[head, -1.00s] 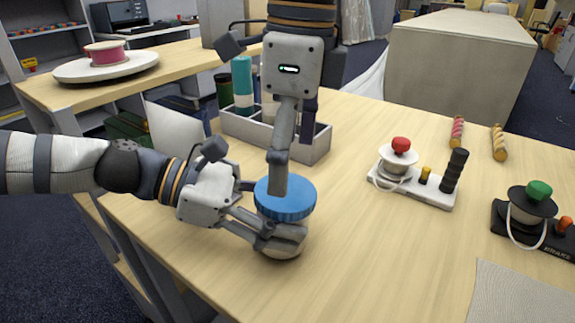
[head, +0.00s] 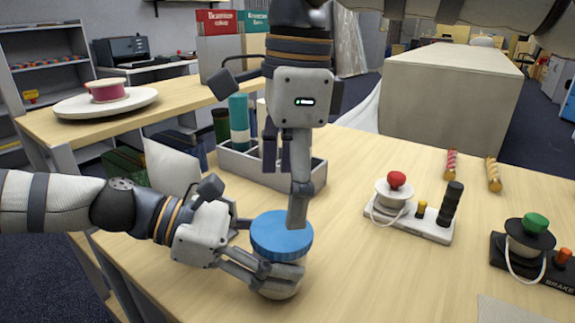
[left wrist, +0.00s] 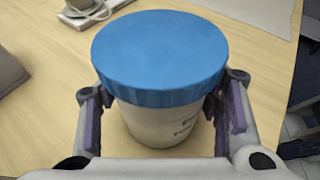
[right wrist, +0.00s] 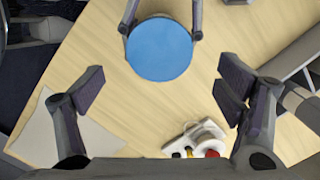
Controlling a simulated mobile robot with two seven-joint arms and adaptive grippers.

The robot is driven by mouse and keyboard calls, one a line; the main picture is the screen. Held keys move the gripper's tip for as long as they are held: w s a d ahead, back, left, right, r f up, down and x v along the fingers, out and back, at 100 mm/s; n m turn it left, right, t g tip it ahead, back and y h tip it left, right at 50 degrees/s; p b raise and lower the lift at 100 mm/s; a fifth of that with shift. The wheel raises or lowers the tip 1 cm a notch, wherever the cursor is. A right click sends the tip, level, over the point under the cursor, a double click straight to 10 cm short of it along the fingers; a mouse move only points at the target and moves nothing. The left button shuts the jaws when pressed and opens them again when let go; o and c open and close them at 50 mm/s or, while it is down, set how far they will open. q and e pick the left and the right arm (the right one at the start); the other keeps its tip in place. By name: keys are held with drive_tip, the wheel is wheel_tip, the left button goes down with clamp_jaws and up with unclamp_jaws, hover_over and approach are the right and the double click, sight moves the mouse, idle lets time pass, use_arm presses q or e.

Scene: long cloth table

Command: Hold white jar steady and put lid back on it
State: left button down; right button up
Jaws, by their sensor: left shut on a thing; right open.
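The white jar (left wrist: 160,124) stands upright on the table with the blue lid (head: 282,236) seated on its top. The lid looks level in the left wrist view (left wrist: 158,50). My left gripper (head: 278,272) is shut around the jar's body below the lid, one finger on each side. In the head view the fingers hide most of the jar. My right gripper (right wrist: 165,95) is open and empty above the lid, pointing down. The right wrist view shows the whole lid top (right wrist: 159,49) beyond its fingers, clear of them.
A grey divided box (head: 262,170) with bottles stands behind the jar. A white base with a red knob (head: 396,181) and a black base with a green knob (head: 536,224) stand to the right. Two striped rolls (head: 493,174) lie further back. The table between is clear.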

sight(282, 229)
drive_tip(key=f, duration=0.5)
drive_tip(key=shift+a+f, duration=0.2)
drive_tip(key=shift+f, duration=0.15)
drive_tip(key=c, duration=1.2)
drive_tip(key=m, duration=0.4)
drive_tip(key=shift+m, duration=0.4)
drive_tip(key=o, duration=1.3)
